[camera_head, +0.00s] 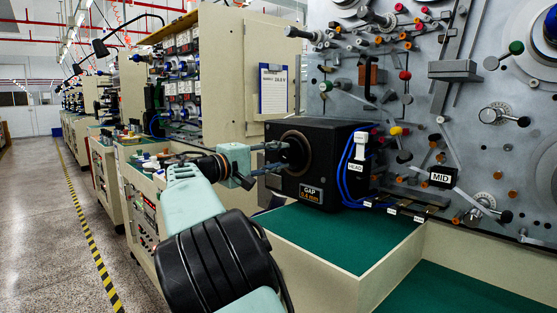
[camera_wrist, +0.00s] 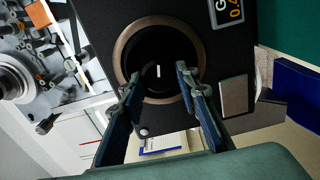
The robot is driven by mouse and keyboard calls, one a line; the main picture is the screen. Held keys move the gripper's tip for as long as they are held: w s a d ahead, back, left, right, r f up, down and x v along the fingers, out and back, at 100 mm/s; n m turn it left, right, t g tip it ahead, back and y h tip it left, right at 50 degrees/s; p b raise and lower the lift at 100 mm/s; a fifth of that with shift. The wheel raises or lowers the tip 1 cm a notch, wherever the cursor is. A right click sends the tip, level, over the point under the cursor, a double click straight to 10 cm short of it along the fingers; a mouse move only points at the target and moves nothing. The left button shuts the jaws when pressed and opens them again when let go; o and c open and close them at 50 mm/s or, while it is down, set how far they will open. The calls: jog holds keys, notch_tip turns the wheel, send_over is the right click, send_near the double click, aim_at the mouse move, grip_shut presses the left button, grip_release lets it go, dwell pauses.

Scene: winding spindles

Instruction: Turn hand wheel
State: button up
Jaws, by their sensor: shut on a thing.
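The hand wheel (camera_head: 296,151) is a dark round knob inside a bronze ring on the side of a black box (camera_head: 330,140) labelled "GAP". In the wrist view the hand wheel (camera_wrist: 160,50) is a black disc with a short white mark near its middle. My gripper (camera_head: 280,157) reaches it from the left. In the wrist view, the two blue-grey fingers of my gripper (camera_wrist: 157,77) stand apart, one at each side of the disc, shut on it. The exact contact points are hard to make out against the dark wheel.
The box stands on a green-topped cabinet (camera_head: 320,234). Blue cables (camera_head: 345,172) run down its right side. A grey panel (camera_head: 450,110) with spindles and knobs rises behind and to the right. A clipboard (camera_head: 273,90) hangs on the beige cabinet. The aisle floor (camera_head: 60,230) at left is clear.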

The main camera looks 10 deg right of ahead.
jog(key=o, duration=1.2)
jog(key=shift+c, duration=0.2)
jog(key=v, duration=1.2)
